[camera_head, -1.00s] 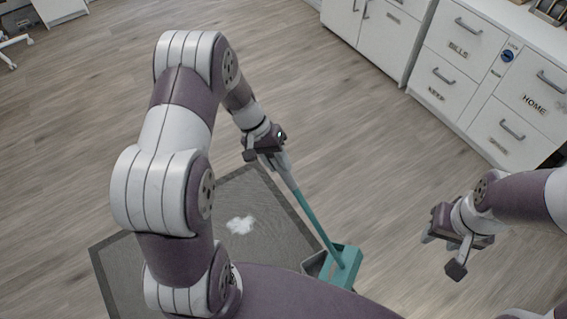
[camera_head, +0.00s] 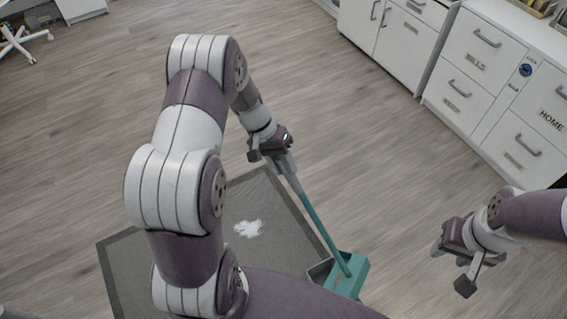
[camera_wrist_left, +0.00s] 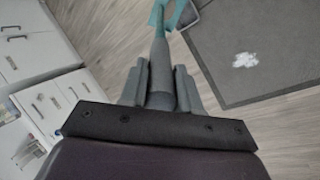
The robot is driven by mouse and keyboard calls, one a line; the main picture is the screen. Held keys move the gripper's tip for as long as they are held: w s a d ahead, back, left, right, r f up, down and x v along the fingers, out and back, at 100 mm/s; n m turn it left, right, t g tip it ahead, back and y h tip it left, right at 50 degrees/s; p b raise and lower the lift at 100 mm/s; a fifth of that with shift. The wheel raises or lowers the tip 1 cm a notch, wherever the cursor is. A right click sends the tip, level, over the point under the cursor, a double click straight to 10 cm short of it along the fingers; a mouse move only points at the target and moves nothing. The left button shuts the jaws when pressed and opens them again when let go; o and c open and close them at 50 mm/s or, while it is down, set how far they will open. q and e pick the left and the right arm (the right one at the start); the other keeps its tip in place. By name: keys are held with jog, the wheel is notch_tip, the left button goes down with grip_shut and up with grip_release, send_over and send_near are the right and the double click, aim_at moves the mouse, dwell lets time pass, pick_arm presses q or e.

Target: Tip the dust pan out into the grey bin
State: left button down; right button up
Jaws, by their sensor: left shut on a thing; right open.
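My left gripper (camera_head: 283,160) is shut on the grey upper end of the dust pan's (camera_head: 347,277) long handle. The handle runs down to the right, turning teal, to the teal pan near the mat's right edge. In the left wrist view the handle (camera_wrist_left: 161,62) sits between the fingers (camera_wrist_left: 159,88), with part of the teal pan at the top edge. A dark grey container (camera_head: 319,271), perhaps the grey bin, shows partly just left of the pan; I cannot tell whether they touch. My right gripper (camera_head: 452,268) is open and empty at the right.
A dark grey mat (camera_head: 205,225) lies on the wooden floor with a white pile (camera_head: 248,229) on it, also seen in the left wrist view (camera_wrist_left: 245,60). White drawer cabinets (camera_head: 480,75) stand at the upper right. The floor between mat and cabinets is clear.

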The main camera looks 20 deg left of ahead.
dwell(0.3)
pick_arm(q)
jog(key=shift+h, duration=0.4)
jog(key=shift+w+a+f, duration=0.1)
jog(key=shift+a+f, duration=0.15)
jog(key=shift+a, duration=0.5)
jog(key=shift+w+a+f, duration=0.1)
jog(key=shift+a+f, duration=0.2)
jog(key=shift+a, duration=0.4)
jog(key=shift+a+f, duration=0.25)
jog(key=shift+a, duration=0.5)
